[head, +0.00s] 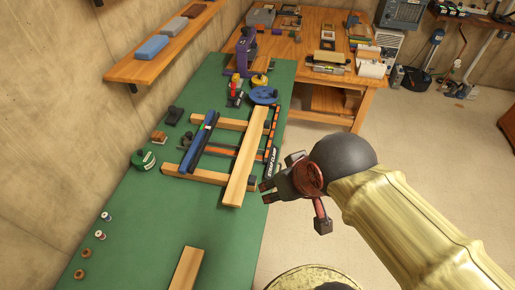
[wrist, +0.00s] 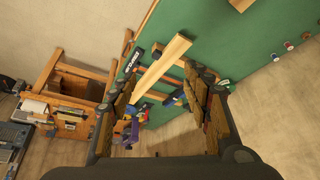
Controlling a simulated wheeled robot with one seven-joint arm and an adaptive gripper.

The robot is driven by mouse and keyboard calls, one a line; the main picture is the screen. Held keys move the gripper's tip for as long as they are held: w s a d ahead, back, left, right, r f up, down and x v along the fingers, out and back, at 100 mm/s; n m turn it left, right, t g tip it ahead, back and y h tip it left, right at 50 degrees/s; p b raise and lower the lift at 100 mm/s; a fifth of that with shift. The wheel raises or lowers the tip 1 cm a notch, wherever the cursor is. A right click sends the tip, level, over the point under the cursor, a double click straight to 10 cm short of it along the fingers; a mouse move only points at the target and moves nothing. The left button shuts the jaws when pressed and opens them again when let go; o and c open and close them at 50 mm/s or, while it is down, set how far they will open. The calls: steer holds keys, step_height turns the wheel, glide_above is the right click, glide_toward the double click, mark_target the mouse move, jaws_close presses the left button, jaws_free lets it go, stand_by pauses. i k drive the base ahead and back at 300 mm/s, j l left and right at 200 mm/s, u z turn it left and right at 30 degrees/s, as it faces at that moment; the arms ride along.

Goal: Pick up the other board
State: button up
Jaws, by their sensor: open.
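A pale wooden board (head: 246,158) lies across crosspieces on the green bench, beside a strap clamp; it also shows in the wrist view (wrist: 163,63). Another wooden board (head: 187,268) lies apart on the bench, cut off by the bottom edge of the head view. A piece of wood at the top edge of the wrist view (wrist: 241,4) looks like this board. My gripper (head: 272,186) is open and empty, just right of the first board near the bench's right edge. In the wrist view its two fingers (wrist: 163,90) stand wide apart.
A blue-and-black bar (head: 198,142) lies across the crosspieces. A green round container (head: 144,160) and several spools stand along the wall side. The green bench (head: 120,225) is clear around the lower board. A wall shelf (head: 165,50) overhangs at upper left.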

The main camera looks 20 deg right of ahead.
mark_target(236, 189)
steer(key=z, duration=0.15)
steer(key=k+j+u, duration=0.15)
steer(key=k, duration=0.5)
steer(key=u, duration=0.45)
steer(key=i+l+u, duration=0.1)
steer(key=u, duration=0.35)
steer(key=l+u, duration=0.15)
steer(key=u, duration=0.35)
steer(key=l+u, duration=0.15)
steer(key=u, duration=0.3)
steer(key=l+u, duration=0.1)
steer(key=l, duration=4.2)
steer(key=k, duration=0.05)
